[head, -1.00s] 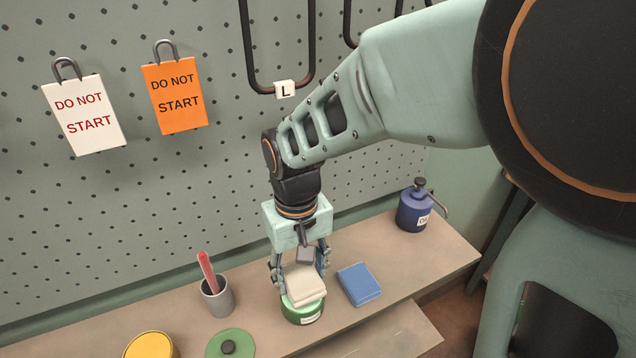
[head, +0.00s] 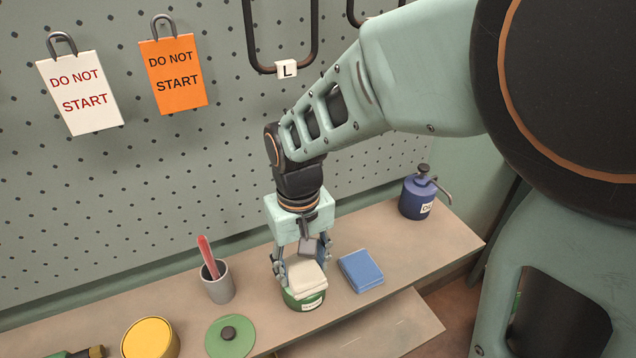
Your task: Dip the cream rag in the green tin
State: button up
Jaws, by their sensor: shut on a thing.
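The cream rag (head: 306,278) is a folded pad held between the fingers of my gripper (head: 303,270), which is shut on it. The green tin (head: 292,302), with a pale label on its front, stands on the bench directly under the rag. The rag covers the tin's mouth from this view. I cannot tell whether its lower side is inside the tin or just above it. A green lid (head: 230,338) with a dark knob lies on the bench to the left of the tin.
A folded blue rag (head: 361,271) lies just right of the tin. A grey cup (head: 218,284) with a red-handled tool stands to the left, and a yellow tin (head: 150,338) at front left. A blue oil can (head: 418,197) stands at the back right. The pegboard rises behind.

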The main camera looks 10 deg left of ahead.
aim_at(303, 268)
jog(key=shift+f+b, duration=0.4)
jog(key=shift+f, duration=0.15)
dwell(1.2)
jog(key=shift+r+p, duration=2.8)
jog(key=shift+r, duration=0.8)
jog(key=w+d+f+m, duration=0.1)
jog(key=w+d, duration=0.1)
jog(key=d, duration=0.1)
jog(key=w+d+f+m, duration=0.1)
jog(key=w+d, duration=0.2)
jog(key=w+d+f+m, duration=0.1)
jog(key=w+d+f, duration=0.1)
jog(key=d, duration=0.1)
jog(key=shift+w+d, duration=0.3)
jog(key=shift+d, duration=0.1)
jog(key=w+d+f+m, duration=0.1)
jog(key=d, duration=0.2)
jog(key=w+d+f+m, duration=0.1)
jog(key=d, duration=0.3)
jog(key=w+d+f+m, duration=0.1)
jog(key=d, duration=0.2)
jog(key=shift+w+d+f, duration=0.2)
jog(key=shift+w+f, duration=0.05)
jog(key=shift+w, duration=0.05)
jog(key=shift+d+f, duration=0.1)
jog(key=shift+d, duration=0.25)
